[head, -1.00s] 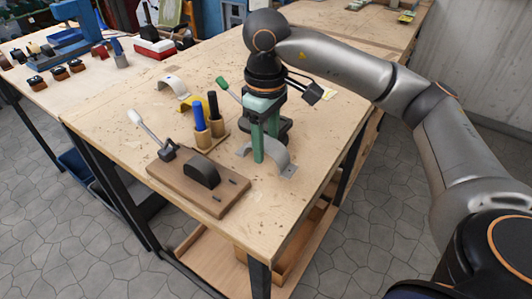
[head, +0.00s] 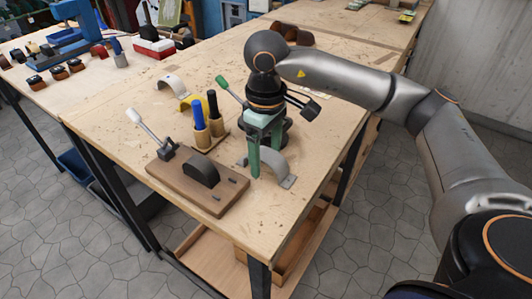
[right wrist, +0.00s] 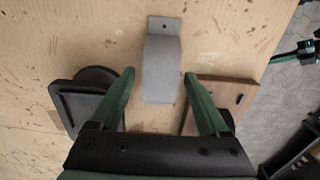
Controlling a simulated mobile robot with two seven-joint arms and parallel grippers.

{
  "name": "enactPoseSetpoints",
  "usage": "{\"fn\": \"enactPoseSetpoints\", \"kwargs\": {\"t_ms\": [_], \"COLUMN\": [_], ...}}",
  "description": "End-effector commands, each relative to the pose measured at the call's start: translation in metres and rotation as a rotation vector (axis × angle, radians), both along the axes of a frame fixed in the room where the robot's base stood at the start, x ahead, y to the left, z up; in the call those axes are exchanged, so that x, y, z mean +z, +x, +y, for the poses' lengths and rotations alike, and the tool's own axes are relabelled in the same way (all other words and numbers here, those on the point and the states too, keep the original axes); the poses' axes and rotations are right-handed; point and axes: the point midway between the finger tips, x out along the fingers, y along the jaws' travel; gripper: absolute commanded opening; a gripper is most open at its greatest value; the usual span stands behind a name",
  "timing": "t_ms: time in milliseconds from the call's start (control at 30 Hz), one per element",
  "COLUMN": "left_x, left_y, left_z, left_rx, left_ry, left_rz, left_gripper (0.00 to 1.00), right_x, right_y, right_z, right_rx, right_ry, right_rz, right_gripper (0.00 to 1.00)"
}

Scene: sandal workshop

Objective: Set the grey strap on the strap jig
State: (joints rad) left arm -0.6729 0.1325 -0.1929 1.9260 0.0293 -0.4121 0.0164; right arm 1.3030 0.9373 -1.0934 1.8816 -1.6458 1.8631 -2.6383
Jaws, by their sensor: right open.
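The grey strap (head: 286,177), an arched band with a flat holed end, lies on the workbench right of the strap jig. The jig is a brown board (head: 222,201) with a dark rounded block (head: 202,172), short pegs and a white-handled toggle clamp (head: 147,126). My right gripper (head: 263,172) points down over the strap with its green fingers open. In the right wrist view the strap (right wrist: 162,70) shows between the open fingertips (right wrist: 159,73), with a gap on each side. The fingers partly hide the strap in the head view.
A black-based clamp with a green handle (head: 223,83) stands close behind my right gripper. The bench's right edge is near.

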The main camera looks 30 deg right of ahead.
Motion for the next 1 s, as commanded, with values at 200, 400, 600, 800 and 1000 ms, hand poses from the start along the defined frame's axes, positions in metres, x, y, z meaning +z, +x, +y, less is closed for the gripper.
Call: {"fn": "enactPoseSetpoints", "kwargs": {"t_ms": [200,400,600,800,1000], "left_x": [0.007,0.005,0.012,0.020,0.021], "left_y": [0.001,0.001,0.000,0.000,-0.001], "left_z": [0.000,0.001,0.003,0.005,0.005], "left_rx": [0.000,0.002,0.006,0.008,0.009], "left_ry": [-0.001,0.000,0.003,0.005,0.006], "left_rz": [-0.004,-0.008,-0.007,-0.009,-0.006], "left_gripper": [0.00,0.00,0.00,0.00,0.00], "right_x": [0.007,0.043,0.089,0.116,0.124], "right_y": [0.000,0.001,0.001,0.000,0.000], "right_z": [0.000,0.001,0.000,0.000,0.000], "right_rx": [0.000,0.000,0.001,0.000,0.001], "right_ry": [0.000,0.002,0.000,-0.001,-0.001], "right_rz": [-0.001,-0.007,-0.005,-0.003,-0.001], "right_gripper": [0.79,0.79,0.79,0.79,0.79]}}
